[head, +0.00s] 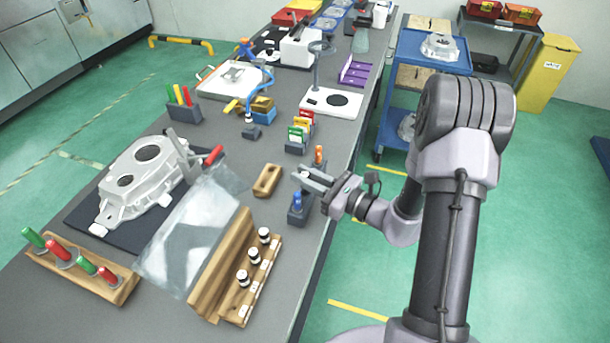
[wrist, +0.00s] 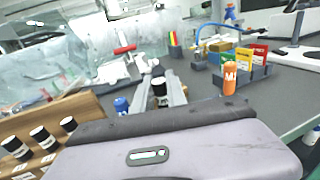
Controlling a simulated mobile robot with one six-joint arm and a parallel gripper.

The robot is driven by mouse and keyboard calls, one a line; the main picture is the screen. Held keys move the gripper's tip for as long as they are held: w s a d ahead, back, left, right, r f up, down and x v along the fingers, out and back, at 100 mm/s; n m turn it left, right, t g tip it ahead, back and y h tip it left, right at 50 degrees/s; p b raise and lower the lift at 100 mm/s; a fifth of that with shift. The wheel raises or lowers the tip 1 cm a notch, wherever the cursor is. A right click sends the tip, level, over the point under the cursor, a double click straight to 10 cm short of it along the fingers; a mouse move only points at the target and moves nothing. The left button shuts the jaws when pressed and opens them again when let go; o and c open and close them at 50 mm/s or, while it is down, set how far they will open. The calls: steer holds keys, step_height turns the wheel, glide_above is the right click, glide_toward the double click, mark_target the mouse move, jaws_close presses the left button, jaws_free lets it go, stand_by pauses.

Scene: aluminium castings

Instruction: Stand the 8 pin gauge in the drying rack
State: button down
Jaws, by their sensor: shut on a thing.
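My gripper (head: 312,178) is over the table near its right edge, pointing left. Three similar black-and-white pieces (head: 242,278) stand in a wooden rack with a tall back board (head: 222,262), nearer the front. White labels run along its front. I cannot tell for certain whether this is the drying rack.
A dark holder with a blue piece (head: 297,203) is just below my gripper. An orange piece (head: 319,155) stands behind it. A small wooden block (head: 267,181) lies left. A clear sheet (head: 190,235) leans beside the rack. A casting (head: 145,180) lies on a dark mat.

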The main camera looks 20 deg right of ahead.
steer(key=shift+f+b, duration=1.35)
steer(key=shift+f, duration=0.3)
steer(key=c, duration=1.3)
jaws_free()
steer(key=shift+o, duration=0.2)
steer(key=shift+s+d, duration=0.1)
steer(key=p+v, duration=0.4)
steer(key=v, duration=1.3)
steer(key=shift+d, duration=0.1)
